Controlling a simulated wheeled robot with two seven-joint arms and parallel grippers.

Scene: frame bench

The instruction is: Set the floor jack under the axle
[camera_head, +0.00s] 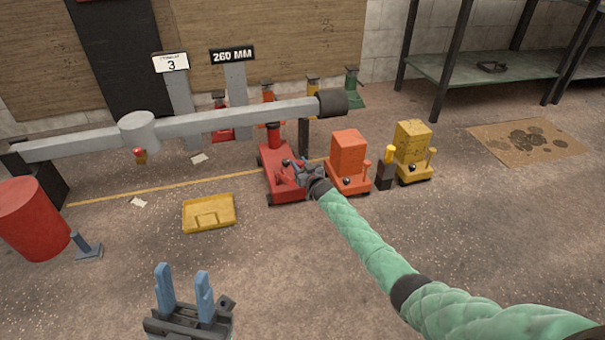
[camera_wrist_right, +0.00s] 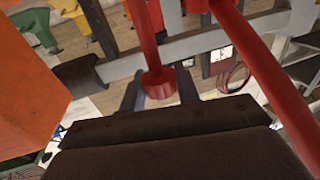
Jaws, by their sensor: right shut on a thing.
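The grey axle (camera_head: 220,122) spans the left half of the head view, with a round hub in its middle and a dark end at right. A low red floor jack (camera_head: 270,158) stands on the floor near its right part. The jack's red post reaches just below the beam in the picture; I cannot tell whether it touches. My right gripper (camera_head: 302,170) is shut on a red part of this jack, apparently its handle. The wrist view shows a round red end (camera_wrist_right: 159,82) between the fingers. My left gripper (camera_head: 185,290) is open and empty in front.
An orange jack (camera_head: 348,158) and a yellow jack (camera_head: 412,148) stand close on the right. A yellow tray (camera_head: 209,212) and a red drum (camera_head: 30,215) are at left. A "260 MM" sign (camera_head: 232,55) stands behind the axle.

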